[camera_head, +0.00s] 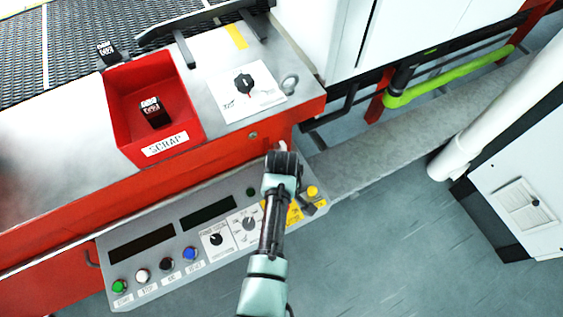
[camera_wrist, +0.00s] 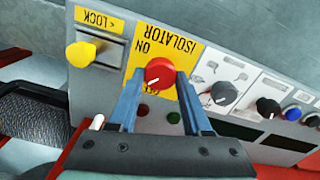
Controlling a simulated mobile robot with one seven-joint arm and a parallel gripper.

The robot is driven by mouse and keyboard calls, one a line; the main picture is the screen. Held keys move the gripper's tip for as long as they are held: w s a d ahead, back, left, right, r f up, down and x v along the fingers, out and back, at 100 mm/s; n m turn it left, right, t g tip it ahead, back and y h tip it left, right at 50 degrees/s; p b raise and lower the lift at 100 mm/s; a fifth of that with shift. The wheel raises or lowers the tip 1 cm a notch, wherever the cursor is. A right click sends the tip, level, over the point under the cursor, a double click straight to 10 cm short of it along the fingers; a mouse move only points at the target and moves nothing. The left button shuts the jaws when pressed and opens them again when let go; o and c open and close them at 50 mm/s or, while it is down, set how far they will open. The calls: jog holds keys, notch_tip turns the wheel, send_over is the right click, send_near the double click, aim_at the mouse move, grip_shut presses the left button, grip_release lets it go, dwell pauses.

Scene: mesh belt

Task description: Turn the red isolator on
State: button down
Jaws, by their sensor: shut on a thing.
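The red isolator knob (camera_wrist: 160,74) sits on a yellow plate (camera_wrist: 143,58) lettered ISOLATOR and ON in the wrist view. Its white mark points down and left, towards lettering partly hidden by a finger. My gripper (camera_wrist: 160,76) has its two blue fingers on either side of the knob, shut on it. In the head view my arm hides the knob, and only part of the yellow plate (camera_head: 294,213) shows beside it.
A yellow LOCK knob (camera_wrist: 81,54) is on one side of the isolator and a dark dial (camera_wrist: 223,93) on the other. The panel's coloured buttons include a green one (camera_head: 118,286). A red scrap bin (camera_head: 122,108) stands behind the panel.

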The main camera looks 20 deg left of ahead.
jog(key=m+p, duration=0.1)
jog(key=m, duration=0.4)
jog(key=shift+r+m, duration=0.1)
jog(key=shift+m, duration=0.2)
jog(key=shift+w+m+p, duration=0.1)
jog(key=shift+m+p, duration=0.5)
jog(key=shift+m, duration=1.3)
jog(key=shift+c, duration=1.7)
grip_release()
jog(key=shift+d, duration=0.1)
notch_tip(320, 180, up, 13)
jog(key=p, duration=0.1)
jog(key=shift+p, duration=0.3)
